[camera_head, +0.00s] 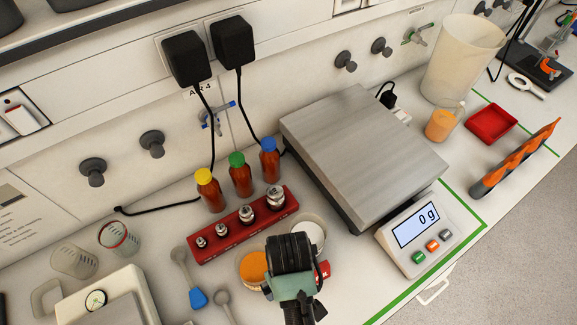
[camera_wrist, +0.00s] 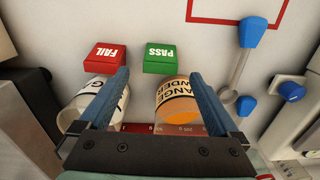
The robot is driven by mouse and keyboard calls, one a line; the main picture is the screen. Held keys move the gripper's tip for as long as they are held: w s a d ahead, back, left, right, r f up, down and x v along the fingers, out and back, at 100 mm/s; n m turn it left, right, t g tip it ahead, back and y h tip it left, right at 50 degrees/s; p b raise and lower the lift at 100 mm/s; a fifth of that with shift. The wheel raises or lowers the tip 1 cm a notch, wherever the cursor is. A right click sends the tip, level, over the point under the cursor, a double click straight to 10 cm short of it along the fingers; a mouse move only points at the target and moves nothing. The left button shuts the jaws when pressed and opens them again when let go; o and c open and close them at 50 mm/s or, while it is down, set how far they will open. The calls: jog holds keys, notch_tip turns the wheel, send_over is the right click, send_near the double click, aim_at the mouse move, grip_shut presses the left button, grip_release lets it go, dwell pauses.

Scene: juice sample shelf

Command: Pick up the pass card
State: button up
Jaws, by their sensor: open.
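The pass card is a small green block marked PASS (camera_wrist: 160,58), lying on the white bench in the wrist view.
An orange-filled cup (camera_wrist: 178,95) and a pale labelled cup (camera_wrist: 90,97) stand near the fingers. A spoon with a blue handle (camera_wrist: 252,32) lies to the right. A red weight rack (camera_head: 222,243), several bottles and a scale (camera_head: 365,150) stand nearby.

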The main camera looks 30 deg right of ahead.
jog(key=shift+f+p, duration=0.65)
jog(key=shift+f, duration=2.45)
jog(key=c, duration=1.4)
jog(key=shift+c, duration=0.2)
